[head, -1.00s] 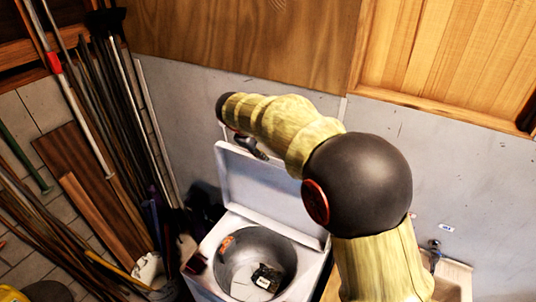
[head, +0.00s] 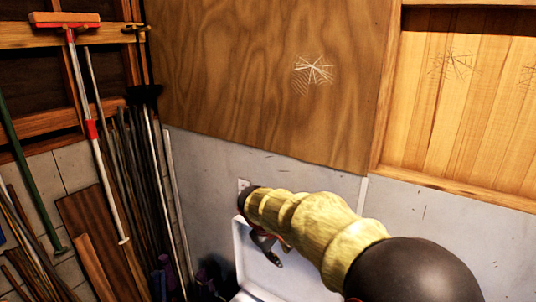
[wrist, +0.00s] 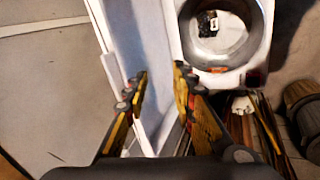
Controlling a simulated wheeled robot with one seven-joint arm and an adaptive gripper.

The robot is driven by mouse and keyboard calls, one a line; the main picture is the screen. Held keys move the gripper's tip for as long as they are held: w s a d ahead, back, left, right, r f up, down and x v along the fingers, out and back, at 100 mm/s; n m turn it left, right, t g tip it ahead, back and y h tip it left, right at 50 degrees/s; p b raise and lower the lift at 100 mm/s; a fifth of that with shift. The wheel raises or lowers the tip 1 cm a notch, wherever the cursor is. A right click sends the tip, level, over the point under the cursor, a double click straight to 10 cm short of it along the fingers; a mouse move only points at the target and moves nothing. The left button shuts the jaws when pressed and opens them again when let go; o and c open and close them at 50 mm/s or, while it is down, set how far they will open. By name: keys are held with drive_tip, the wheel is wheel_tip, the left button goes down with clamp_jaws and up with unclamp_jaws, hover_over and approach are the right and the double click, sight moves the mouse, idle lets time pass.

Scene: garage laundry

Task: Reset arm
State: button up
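My gripper (head: 266,246) is at the end of my arm, in front of the raised white washer lid (head: 258,268) in the head view. In the wrist view, my gripper (wrist: 160,74) has its two fingers apart with nothing between them. The lid (wrist: 150,35) shows behind and between the fingers. The washer's round drum (wrist: 220,58) is at the top of that view, with a small dark and white item (wrist: 207,23) inside it. In the head view the drum is out of frame.
Long-handled tools, including a red and wooden push broom (head: 68,28), lean at the left. A grey wall (head: 205,165) and a wood panel (head: 260,70) with a cobweb stand behind the washer. Dark round containers (wrist: 305,100) are at the wrist view's right edge.

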drive_tip(key=s+d+f+m+y+b, duration=0.1)
drive_tip(key=s+d+f+m+b, duration=0.2)
drive_tip(key=s+d+f+b, duration=0.2)
drive_tip(key=s+d+f+m+t+y+b, duration=0.1)
drive_tip(key=s+d+f+m+b, duration=0.2)
drive_tip(key=s+b, duration=1)
drive_tip(key=s+d+f+m+y+b, duration=0.1)
drive_tip(key=s+d+f+m+b, duration=0.2)
drive_tip(key=s, duration=1.4)
drive_tip(key=d+f+b, duration=0.3)
drive_tip(key=f+b, duration=0.3)
drive_tip(key=f, duration=0.3)
drive_tip(key=shift+d+f+t, duration=0.3)
drive_tip(key=shift+d+t, duration=0.1)
